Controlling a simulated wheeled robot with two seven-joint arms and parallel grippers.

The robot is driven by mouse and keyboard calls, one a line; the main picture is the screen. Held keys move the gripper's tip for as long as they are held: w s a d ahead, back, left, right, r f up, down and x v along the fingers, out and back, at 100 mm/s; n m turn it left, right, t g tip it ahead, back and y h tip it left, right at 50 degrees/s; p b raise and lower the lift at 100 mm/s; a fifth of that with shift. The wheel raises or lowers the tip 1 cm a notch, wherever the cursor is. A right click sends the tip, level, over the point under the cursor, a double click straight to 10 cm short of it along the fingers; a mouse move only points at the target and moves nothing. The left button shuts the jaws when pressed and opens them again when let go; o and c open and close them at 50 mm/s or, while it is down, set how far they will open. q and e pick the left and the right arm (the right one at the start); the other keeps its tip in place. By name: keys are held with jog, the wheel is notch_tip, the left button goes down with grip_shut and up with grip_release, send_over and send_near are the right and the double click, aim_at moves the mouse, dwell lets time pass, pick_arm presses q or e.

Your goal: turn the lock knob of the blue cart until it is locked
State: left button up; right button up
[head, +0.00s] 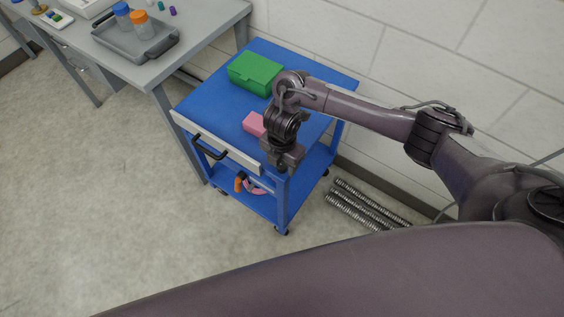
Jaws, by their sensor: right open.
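The blue cart (210,100) stands against the wall in the middle of the head view, with a pale strip and a black handle (208,150) along its front. My right gripper (279,170) points down at the cart's front right corner, at about the end of the pale strip. The jaws are open, small and dark in the picture. I cannot make out the lock knob; the gripper and wrist cover that corner. Whether the gripper touches the cart cannot be told. My left gripper is out of view.
A green box (254,70) and a pink block (253,124) lie on the cart top. Orange and pink items (239,183) are on the lower shelf. A grey bench with a tray (131,50) stands left. Ribbed metal tubes (365,203) lie right. Floor at left is clear.

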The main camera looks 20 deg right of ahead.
jog(key=c, duration=1)
jog(key=shift+r+m+p, duration=0.2)
jog(key=shift+m+p, duration=0.6)
jog(key=shift+p, duration=0.3)
jog(key=m+p, duration=0.7)
jog(key=p, duration=0.1)
jog(key=shift+m, duration=0.4)
jog(key=m+p, duration=0.4)
jog(key=shift+m, duration=0.3)
jog(key=shift+f+m+p, duration=0.2)
jog(key=shift+m+p, duration=1.05)
jog(key=shift+m, duration=0.75)
jog(key=o, duration=1)
